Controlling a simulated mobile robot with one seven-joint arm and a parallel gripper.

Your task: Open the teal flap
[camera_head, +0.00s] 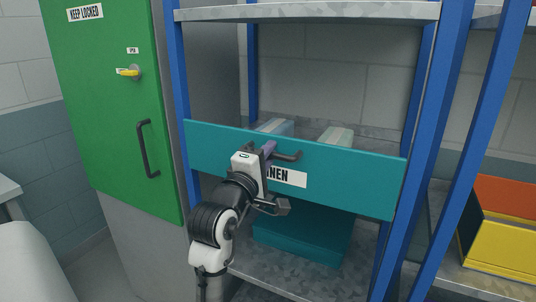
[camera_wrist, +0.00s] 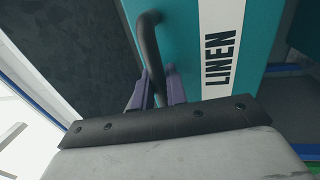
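The teal flap (camera_head: 350,183) spans the blue-posted shelf rack in the head view, with a white LINEN label (camera_head: 290,177) partly hidden by my gripper. Folded items show behind its top edge. A dark bar handle (camera_head: 288,156) is on its upper part; it also shows in the wrist view (camera_wrist: 151,45), beside the label. My gripper (camera_head: 267,150) is at the handle's left part. In the wrist view its purple fingers (camera_wrist: 157,88) lie on both sides of the handle, closed against it. The fingertips are partly hidden.
A green cabinet door (camera_head: 110,110) with a black handle and a yellow latch stands at the left. A teal box (camera_head: 300,238) is below the flap. Blue rack posts (camera_head: 413,150) flank the flap. A yellow and orange box (camera_head: 500,235) sits at the right.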

